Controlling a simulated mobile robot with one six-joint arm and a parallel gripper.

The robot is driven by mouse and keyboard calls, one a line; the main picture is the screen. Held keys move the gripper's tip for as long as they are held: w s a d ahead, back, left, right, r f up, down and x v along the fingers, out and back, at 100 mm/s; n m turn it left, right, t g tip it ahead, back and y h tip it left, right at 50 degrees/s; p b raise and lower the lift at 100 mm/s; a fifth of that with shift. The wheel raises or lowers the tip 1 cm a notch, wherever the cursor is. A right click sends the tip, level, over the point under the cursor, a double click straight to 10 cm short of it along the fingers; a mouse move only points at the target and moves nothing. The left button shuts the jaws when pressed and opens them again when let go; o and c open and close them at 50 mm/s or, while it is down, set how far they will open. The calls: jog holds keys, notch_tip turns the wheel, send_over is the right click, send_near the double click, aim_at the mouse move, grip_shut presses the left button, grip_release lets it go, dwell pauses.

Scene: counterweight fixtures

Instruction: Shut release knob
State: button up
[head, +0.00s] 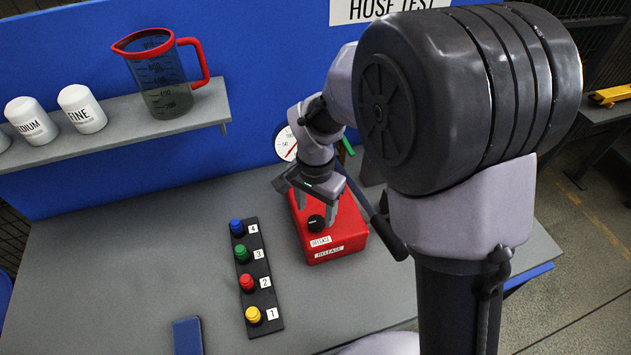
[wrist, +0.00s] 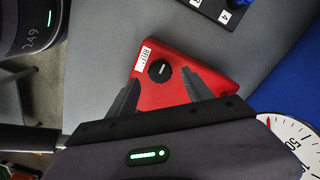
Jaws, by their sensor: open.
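The release knob (head: 316,222) is a black round knob on top of a red box (head: 340,243) with labels reading RELEASE. In the wrist view the knob (wrist: 160,70) shows a pale line on its face, and the red box (wrist: 178,95) lies around it. My gripper (head: 313,212) is over the box, with its fingers pointing down. In the wrist view my gripper (wrist: 158,88) is open, with one finger to each side of the knob and a gap on both sides. I cannot tell whether the fingertips are level with the knob.
A black strip (head: 258,285) with several coloured buttons lies left of the box. A white dial gauge (head: 284,146) stands behind my gripper. A shelf (head: 120,128) holds a red-rimmed jug (head: 163,80) and white containers (head: 82,110). The grey bench (head: 130,260) is clear at left.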

aim_at(316, 222)
notch_tip(316, 222, up, 14)
jog(key=p, duration=0.3)
jog(key=shift+f, duration=0.25)
